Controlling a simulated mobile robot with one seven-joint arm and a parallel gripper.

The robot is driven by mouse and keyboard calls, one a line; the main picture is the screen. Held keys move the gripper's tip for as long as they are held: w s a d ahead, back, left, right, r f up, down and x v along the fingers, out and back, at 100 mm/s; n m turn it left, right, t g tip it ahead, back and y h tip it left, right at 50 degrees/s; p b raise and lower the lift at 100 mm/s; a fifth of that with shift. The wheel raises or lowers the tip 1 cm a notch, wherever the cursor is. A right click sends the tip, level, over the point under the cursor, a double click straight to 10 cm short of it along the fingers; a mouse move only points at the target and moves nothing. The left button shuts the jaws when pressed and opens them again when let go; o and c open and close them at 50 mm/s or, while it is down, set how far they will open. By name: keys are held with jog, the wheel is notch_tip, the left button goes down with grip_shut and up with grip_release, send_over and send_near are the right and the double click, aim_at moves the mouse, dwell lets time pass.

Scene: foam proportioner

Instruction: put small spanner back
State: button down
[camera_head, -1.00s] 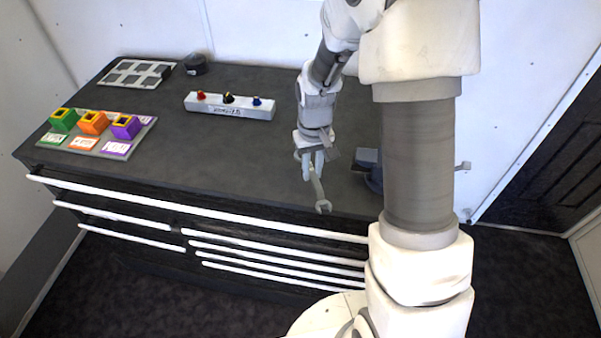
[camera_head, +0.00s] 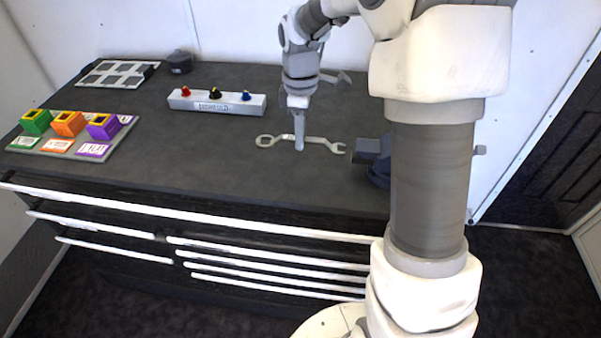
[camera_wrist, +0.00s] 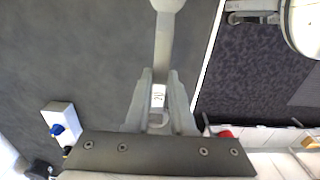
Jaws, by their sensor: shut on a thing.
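A grey metal spanner (camera_head: 322,141) is held crosswise above the worktop in the head view. Its ring-like end points left and its open jaw points right. My gripper (camera_head: 299,146) points down and is shut on the middle of its shaft. In the wrist view, my gripper's fingers (camera_wrist: 161,108) close on the spanner (camera_wrist: 163,45), whose shaft runs up to the top edge. A small white label with dark marks shows between the fingers. The spanner appears clear of the worktop, but its exact height is hard to tell.
The dark worktop (camera_head: 230,150) has drawers with white handles below. A white block with red, black and blue knobs (camera_head: 217,101) stands behind. Green, orange and purple boxes (camera_head: 70,125) sit on a left board. A grey-blue vise-like device (camera_head: 375,160) stands right of the spanner.

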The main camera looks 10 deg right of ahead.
aim_at(301, 174)
notch_tip(301, 174, down, 9)
jog(key=shift+r, duration=0.1)
dwell(0.3)
jog(key=shift+f+b, duration=0.25)
jog(key=shift+b, duration=0.1)
jog(key=c, duration=0.8)
grip_release()
jog(key=shift+o, duration=0.2)
jog(key=shift+r, duration=0.1)
